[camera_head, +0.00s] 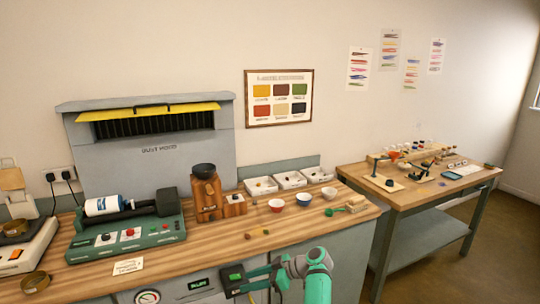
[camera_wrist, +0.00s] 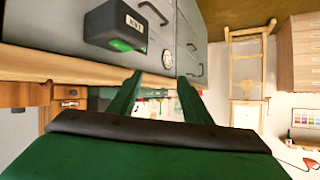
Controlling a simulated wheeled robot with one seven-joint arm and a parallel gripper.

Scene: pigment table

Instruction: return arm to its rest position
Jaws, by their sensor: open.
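My arm (camera_head: 316,268) is green and grey and stands in front of the workbench's front edge in the head view.
The wooden workbench (camera_head: 215,246) carries a green machine (camera_head: 125,235), a grinder (camera_head: 206,192), bowls and white trays. A gauge (camera_head: 147,297) is on its front. A second table (camera_head: 430,190) stands to the right. The floor (camera_head: 490,250) right of it is clear.

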